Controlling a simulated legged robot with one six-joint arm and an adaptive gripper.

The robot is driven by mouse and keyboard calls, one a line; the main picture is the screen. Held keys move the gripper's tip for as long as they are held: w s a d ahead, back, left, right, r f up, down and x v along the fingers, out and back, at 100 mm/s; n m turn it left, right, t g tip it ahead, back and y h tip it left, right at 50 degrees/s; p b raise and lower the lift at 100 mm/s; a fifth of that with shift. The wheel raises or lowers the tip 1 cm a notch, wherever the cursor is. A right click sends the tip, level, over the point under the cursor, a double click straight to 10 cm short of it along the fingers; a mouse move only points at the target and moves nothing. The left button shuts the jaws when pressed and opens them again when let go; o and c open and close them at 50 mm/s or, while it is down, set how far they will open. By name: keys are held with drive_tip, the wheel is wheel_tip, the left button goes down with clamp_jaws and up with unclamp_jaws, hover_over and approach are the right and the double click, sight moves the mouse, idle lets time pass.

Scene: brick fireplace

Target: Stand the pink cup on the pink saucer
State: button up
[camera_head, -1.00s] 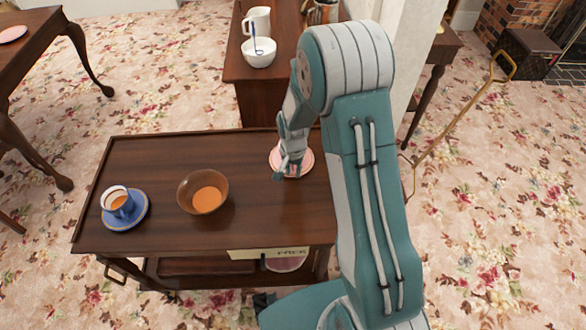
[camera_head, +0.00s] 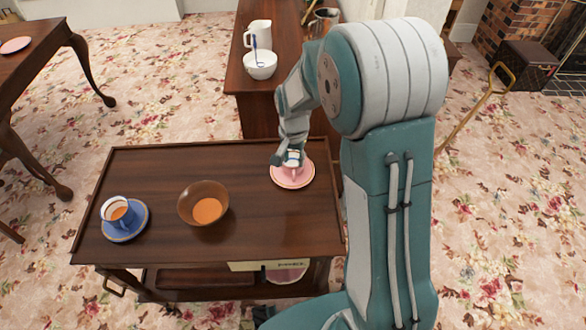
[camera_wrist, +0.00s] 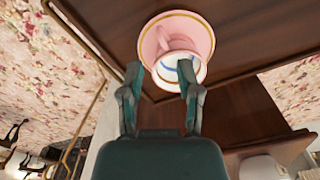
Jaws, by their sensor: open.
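The pink saucer (camera_head: 293,181) lies near the right end of the brown trolley top. In the wrist view the saucer (camera_wrist: 205,38) shows a gold line near its rim. The pink cup (camera_wrist: 178,68), with a pink handle and a white and blue part, shows over the saucer and appears to rest on it; its base is hidden. In the head view the cup (camera_head: 293,157) is mostly covered by my gripper (camera_head: 287,159). My gripper (camera_wrist: 160,76) is open, with its fingertips close to the cup's near side; contact cannot be told.
A brown bowl (camera_head: 188,207) with orange contents stands mid-trolley. A blue cup (camera_head: 112,207) on a blue saucer (camera_head: 139,228) stands at the left. A sideboard behind holds a white jug (camera_head: 257,32) and a white bowl (camera_head: 260,67).

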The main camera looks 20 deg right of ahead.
drive_tip(key=shift+r, duration=0.7)
drive_tip(key=s+r+n+t, duration=0.25)
drive_tip(key=s+r, duration=0.55)
drive_tip(key=r, duration=0.5)
drive_tip(key=s+d+r+n+t, duration=0.1)
drive_tip(key=s+r+n+t, duration=0.2)
drive_tip(key=s+r, duration=0.4)
drive_tip(key=s+n, duration=0.1)
drive_tip(key=s, duration=0.7)
drive_tip(key=shift+n, duration=0.35)
drive_tip(key=shift+d, duration=0.1)
